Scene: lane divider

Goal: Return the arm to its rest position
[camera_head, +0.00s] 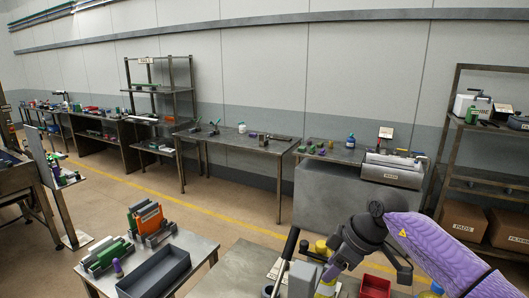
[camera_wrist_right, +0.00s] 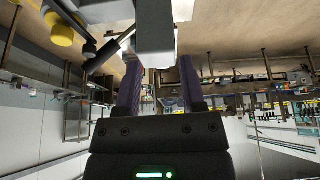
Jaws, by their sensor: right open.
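My right arm (camera_head: 440,245) comes in from the lower right in the head view, with a purple sleeve and a dark wrist joint. My right gripper (camera_head: 331,271) points down over the near bench. In the right wrist view its two purple fingers (camera_wrist_right: 159,88) stand apart, open. A pale grey block (camera_wrist_right: 154,30) shows beyond the fingertips; I cannot tell if they touch it. Nothing is clearly held. My left arm and gripper are not in view.
The near bench (camera_head: 235,270) carries a red bin (camera_head: 375,286), yellow parts (camera_head: 322,247) and a dark slanted rod (camera_head: 288,250) close to the gripper. A side table at left holds a grey tray (camera_head: 154,273). Open floor (camera_head: 235,215) lies beyond.

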